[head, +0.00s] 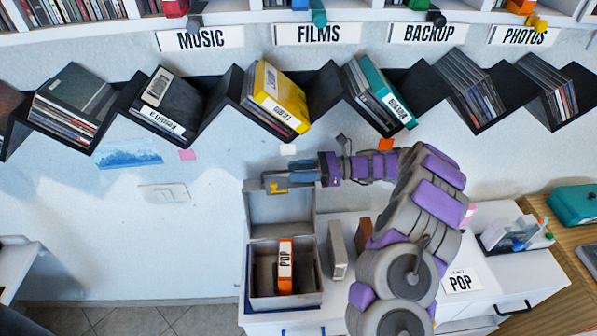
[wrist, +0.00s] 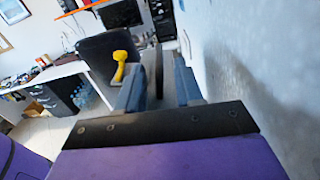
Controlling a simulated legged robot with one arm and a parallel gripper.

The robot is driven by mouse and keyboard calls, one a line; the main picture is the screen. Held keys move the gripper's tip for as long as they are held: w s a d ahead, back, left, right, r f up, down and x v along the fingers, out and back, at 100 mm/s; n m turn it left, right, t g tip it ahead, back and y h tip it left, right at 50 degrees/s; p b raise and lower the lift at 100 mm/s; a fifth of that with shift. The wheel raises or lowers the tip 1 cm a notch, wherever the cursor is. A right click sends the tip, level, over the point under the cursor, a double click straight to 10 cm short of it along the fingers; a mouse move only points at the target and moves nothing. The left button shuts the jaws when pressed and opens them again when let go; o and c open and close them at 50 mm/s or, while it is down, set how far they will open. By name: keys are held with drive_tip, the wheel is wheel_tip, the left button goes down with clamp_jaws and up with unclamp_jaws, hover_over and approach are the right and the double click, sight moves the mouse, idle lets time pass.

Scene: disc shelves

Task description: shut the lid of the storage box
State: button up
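The grey storage box (head: 258,302) stands on the white cabinet with its lid (head: 280,215) raised upright at the back. A case with an orange and white POP label (head: 285,265) stands inside the box. My gripper (head: 275,183) is at the lid's top edge, reaching in from the right. In the wrist view, the two blue-grey fingers (wrist: 160,88) are apart, with a thin dark panel between them, apparently the lid's edge. A yellow piece (wrist: 121,64) shows beside the left finger. I cannot tell whether either finger touches the lid.
A grey case (head: 338,250) and a brown one (head: 364,236) stand right of the box. A POP card (head: 461,281) lies farther right. The black zigzag shelf (head: 222,95) with discs hangs on the wall above. Space left of the cabinet is open floor.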

drive_tip(key=shift+a+f, duration=0.1)
drive_tip(key=shift+a, duration=1.15)
drive_tip(key=shift+d, duration=1.55)
drive_tip(key=shift+c, duration=0.4)
drive_tip(key=shift+d, duration=0.15)
drive_tip(key=shift+c, duration=0.7)
drive_tip(key=shift+a, duration=0.25)
drive_tip(key=shift+c, duration=0.7)
drive_tip(key=shift+a, duration=1.15)
clamp_jaws()
drive_tip(key=shift+s+d, duration=0.1)
drive_tip(key=shift+d, duration=0.65)
drive_tip(key=shift+f, duration=0.1)
drive_tip(key=shift+a, duration=0.4)
drive_tip(key=shift+d, duration=0.15)
